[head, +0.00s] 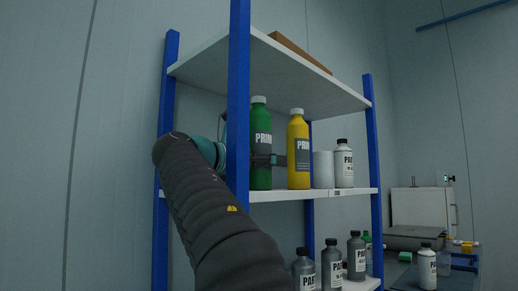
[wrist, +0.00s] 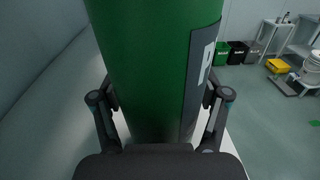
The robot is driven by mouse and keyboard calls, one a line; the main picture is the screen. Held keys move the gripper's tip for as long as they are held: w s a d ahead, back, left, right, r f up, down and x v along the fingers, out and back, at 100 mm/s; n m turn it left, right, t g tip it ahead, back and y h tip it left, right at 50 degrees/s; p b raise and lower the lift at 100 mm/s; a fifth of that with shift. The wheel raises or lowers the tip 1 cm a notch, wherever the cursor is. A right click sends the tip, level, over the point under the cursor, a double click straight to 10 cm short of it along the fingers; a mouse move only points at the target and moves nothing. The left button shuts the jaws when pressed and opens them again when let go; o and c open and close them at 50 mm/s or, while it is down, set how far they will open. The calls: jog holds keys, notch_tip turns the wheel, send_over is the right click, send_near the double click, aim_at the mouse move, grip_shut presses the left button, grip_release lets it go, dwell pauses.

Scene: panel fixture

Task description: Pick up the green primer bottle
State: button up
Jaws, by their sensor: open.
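The green primer bottle (head: 260,150) stands upright on the middle shelf, with a white cap and a dark label. It fills the middle of the wrist view (wrist: 145,70). My gripper (wrist: 160,105) is open, with one finger on each side of the bottle. In the wrist view the bottle is between the fingers, and I cannot tell whether either finger touches it. In the head view my gripper is mostly hidden behind the blue post and the bottles, with a dark part (head: 275,160) showing beside the green bottle.
A yellow primer bottle (head: 298,150) stands close to the right of the green one. A white cylinder (head: 323,170) and a white bottle (head: 344,165) are farther right. A blue post (head: 238,110) stands in front at left. The upper shelf (head: 270,75) lies above the bottles.

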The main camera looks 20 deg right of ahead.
jog(key=c, duration=1.4)
jog(key=shift+r, duration=0.15)
grip_shut()
